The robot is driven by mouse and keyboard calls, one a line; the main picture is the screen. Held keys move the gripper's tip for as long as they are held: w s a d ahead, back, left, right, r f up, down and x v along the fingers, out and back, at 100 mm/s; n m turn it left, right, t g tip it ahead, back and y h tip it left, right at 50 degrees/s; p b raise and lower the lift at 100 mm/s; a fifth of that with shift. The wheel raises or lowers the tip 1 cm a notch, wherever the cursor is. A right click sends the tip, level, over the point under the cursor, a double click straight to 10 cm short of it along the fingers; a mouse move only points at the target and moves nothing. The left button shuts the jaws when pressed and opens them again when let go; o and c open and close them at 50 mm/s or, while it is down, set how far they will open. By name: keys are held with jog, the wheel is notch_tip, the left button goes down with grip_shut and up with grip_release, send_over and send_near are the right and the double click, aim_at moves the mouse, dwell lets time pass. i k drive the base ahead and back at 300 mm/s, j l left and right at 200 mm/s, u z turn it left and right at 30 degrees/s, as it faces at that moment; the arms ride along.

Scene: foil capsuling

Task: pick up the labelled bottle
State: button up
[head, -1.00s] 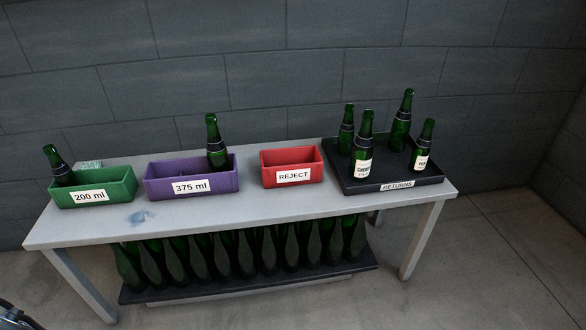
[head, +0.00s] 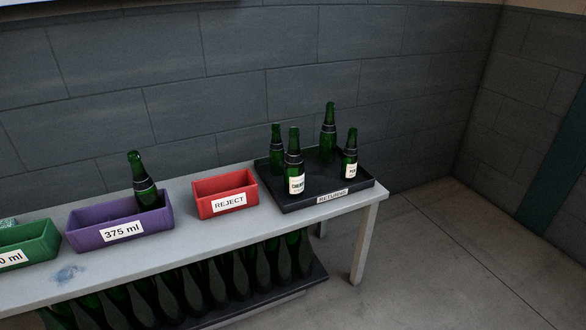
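Several green bottles stand upright on the black RETURNS tray (head: 300,203) at the right end of the table. Two of them show white labels: the front-left labelled bottle (head: 295,172) and a smaller labelled bottle (head: 350,160) at the right. A bottle at the back left (head: 277,150) and a taller one at the back (head: 328,135) show no label from here. My gripper is not in view.
A red REJECT bin (head: 226,195) looks empty. A purple 375 ml bin (head: 119,221) holds one bottle (head: 142,180). A green bin (head: 28,242) is cut off at the left edge. The floor at right is clear.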

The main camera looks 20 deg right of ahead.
aim_at(294, 166)
jog(key=i+l+z, duration=0.2)
jog(key=l, duration=0.35)
jog(key=i+l+z, duration=0.15)
jog(key=i+l, duration=0.25)
jog(key=l, duration=0.15)
jog(key=i+l+z, duration=0.2)
jog(key=l, duration=0.3)
jog(key=i, duration=0.1)
